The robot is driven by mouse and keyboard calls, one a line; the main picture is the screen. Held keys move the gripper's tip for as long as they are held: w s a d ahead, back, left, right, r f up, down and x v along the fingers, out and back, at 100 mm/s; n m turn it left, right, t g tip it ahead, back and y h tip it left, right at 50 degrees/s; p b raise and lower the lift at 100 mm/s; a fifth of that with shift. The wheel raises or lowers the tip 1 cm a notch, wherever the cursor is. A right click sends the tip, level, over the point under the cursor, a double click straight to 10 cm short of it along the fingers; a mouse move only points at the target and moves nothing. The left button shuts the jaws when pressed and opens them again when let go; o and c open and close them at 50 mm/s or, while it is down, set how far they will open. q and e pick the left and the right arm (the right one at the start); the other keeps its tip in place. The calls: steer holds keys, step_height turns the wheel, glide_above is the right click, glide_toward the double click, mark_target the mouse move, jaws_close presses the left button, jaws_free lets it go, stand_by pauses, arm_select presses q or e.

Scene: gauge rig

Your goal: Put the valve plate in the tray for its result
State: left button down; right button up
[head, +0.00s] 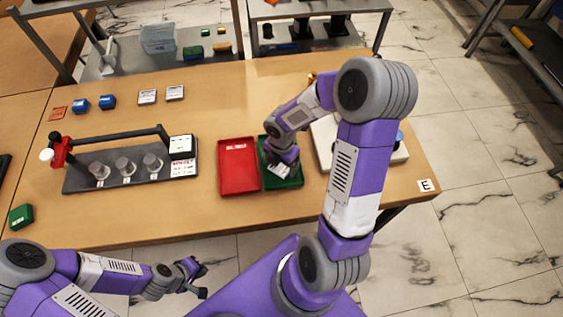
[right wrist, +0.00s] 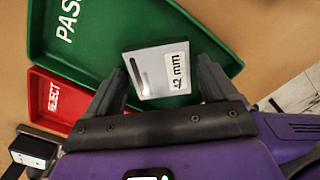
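The valve plate (right wrist: 158,70) is a light grey plate with a dark slot and a "42 mm" label. It appears to lie in the green PASS tray (right wrist: 95,45). In the right wrist view it lies between and just beyond the spread fingers of my right gripper (right wrist: 160,82), with a gap at the right finger. In the head view my right gripper (head: 282,163) is low over the green tray (head: 292,182) and partly hides the plate. The red REJECT tray (head: 238,180) is beside it, empty. My left gripper (head: 203,281) is open and empty, in front of the table.
A gauge rig (head: 115,183) with several grey posts, a bar and a red-and-black handle stands left of the trays. A white device (head: 325,145) is right, partly behind my arm. Blue blocks (head: 108,101), labelled plates (head: 147,97) and a green block (head: 20,215) lie left.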

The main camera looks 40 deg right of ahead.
mark_target(281, 166)
steer(key=shift+o, duration=0.5)
steer(key=shift+r, duration=0.1)
steer(key=shift+r, duration=0.25)
step_height(281, 166, up, 12)
steer(key=p, duration=0.5)
steer(key=shift+f, duration=0.15)
